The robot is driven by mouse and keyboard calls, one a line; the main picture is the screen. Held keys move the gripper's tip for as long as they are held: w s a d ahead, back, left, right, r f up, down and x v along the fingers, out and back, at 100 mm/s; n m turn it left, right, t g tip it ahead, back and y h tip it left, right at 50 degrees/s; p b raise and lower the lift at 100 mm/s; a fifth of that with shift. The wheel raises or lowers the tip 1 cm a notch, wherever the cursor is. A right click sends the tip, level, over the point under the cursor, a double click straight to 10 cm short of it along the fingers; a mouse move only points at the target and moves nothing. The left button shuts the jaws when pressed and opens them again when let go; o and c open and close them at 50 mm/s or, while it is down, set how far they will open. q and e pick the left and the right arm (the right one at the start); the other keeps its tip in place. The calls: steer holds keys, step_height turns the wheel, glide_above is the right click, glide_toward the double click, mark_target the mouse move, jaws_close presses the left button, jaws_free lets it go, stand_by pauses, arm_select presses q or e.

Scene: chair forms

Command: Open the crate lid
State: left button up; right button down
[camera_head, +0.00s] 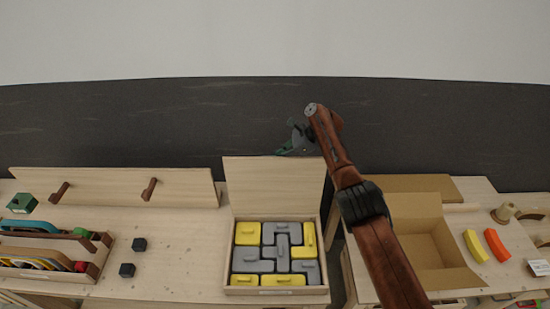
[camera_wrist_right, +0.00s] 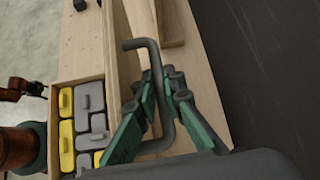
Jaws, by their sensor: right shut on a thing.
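The wooden crate (camera_head: 276,291) stands on the table in the middle of the head view and holds yellow and grey blocks. Its lid (camera_head: 272,187) stands raised, close to upright, along the crate's back edge. My right gripper (camera_head: 293,141) is behind the lid, near its top right. In the right wrist view, its green fingers (camera_wrist_right: 163,95) are shut on a dark grey bent handle (camera_wrist_right: 155,57) beside the lid. In the head view the lid hides the handle. My left gripper is not in view.
An open cardboard box (camera_head: 430,251) is at right, near yellow (camera_head: 476,246) and orange (camera_head: 497,245) pieces. At left are a filled wooden rack (camera_head: 50,250), two black cubes (camera_head: 139,244) and a long board with brown pegs (camera_head: 110,186). Bare tabletop lies left of the crate.

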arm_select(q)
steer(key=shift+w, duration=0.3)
arm_select(e)
steer(key=shift+w+d, duration=0.1)
steer(key=shift+w, duration=0.25)
steer(key=c, duration=2.5)
jaws_free()
steer(key=shift+o, duration=1)
steer(key=shift+w+f, duration=0.2)
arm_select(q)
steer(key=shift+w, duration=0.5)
arm_select(e)
steer(key=shift+s, duration=0.1)
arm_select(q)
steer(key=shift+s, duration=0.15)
arm_select(e)
steer(key=shift+s, duration=0.1)
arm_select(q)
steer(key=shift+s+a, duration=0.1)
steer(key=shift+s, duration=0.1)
arm_select(e)
steer(key=shift+r, duration=0.15)
